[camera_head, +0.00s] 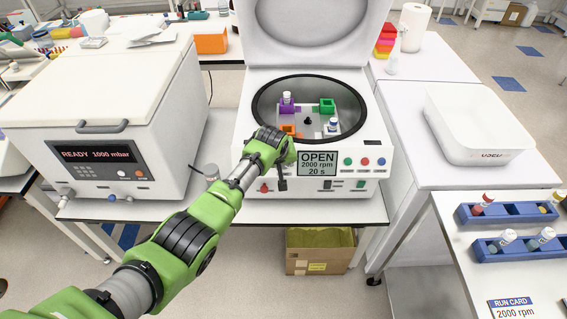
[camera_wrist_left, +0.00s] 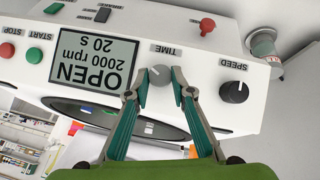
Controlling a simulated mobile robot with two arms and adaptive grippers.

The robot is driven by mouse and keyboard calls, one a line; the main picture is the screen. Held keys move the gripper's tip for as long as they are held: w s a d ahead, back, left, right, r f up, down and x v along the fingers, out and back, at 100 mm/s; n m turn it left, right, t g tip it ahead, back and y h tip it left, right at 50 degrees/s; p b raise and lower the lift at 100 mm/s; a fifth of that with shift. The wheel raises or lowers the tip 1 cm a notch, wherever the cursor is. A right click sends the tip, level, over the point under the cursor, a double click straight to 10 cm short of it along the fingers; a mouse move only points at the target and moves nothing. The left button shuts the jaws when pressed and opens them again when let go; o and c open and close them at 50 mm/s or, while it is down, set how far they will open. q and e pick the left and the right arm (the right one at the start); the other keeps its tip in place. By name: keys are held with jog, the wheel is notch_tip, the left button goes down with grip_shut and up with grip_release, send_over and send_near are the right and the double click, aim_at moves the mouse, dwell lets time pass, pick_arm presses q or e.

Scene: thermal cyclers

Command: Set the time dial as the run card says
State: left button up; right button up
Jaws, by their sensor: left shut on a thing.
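The centrifuge (camera_head: 378,158) stands in the middle with its lid up. Its display (camera_head: 317,163) reads OPEN, 2000 rpm, 20 s, and shows upside down in the left wrist view (camera_wrist_left: 92,62). My left gripper (camera_head: 283,184) is at the front panel, left of the display. In the left wrist view its two fingers (camera_wrist_left: 160,82) are shut on the grey TIME dial (camera_wrist_left: 159,75). The black SPEED dial (camera_wrist_left: 234,91) is beside it, untouched. The run card (camera_head: 513,305) is at the lower right; it reads 2000 rpm, and its lower part is cut off. My right gripper is out of view.
A white chest unit (camera_head: 110,90) reading READY 1000 mbar stands on the left. Purple, green and orange holders sit in the open rotor bowl (camera_head: 308,110). Blue tube racks (camera_head: 505,212) are on the right table. A red knob (camera_wrist_left: 207,25) is on the panel.

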pick_arm(q)
jog(key=o, duration=1.1)
jog(key=shift+r, duration=0.1)
jog(key=v, duration=1.1)
jog(key=shift+s+r, duration=0.25)
jog(key=shift+r, duration=0.05)
jog(key=s+a+f+m+g+b, duration=0.1)
jog(key=s+a+f, duration=0.45)
jog(key=f, duration=0.85)
jog(key=s+a+f+g+b, duration=0.1)
jog(key=s+a+f+b, duration=0.1)
jog(key=s+f, duration=0.85)
jog(key=s+a+f+m+g+b, duration=0.1)
jog(key=s+a+f, duration=0.25)
jog(key=f, duration=1.25)
jog(key=s+a+f+m, duration=0.1)
jog(key=s+a+f, duration=0.2)
jog(key=s, duration=0.9)
jog(key=s+a+f+m+g+y+b, duration=0.1)
jog(key=s+a+f, duration=0.3)
jog(key=s+f, duration=0.4)
jog(key=s+a+f+g+b, duration=0.1)
jog(key=s+a+f, duration=0.3)
jog(key=s, duration=1.4)
notch_tip(320, 180, down, 3)
jog(key=shift+r+m, duration=0.2)
jog(key=shift+m, duration=0.2)
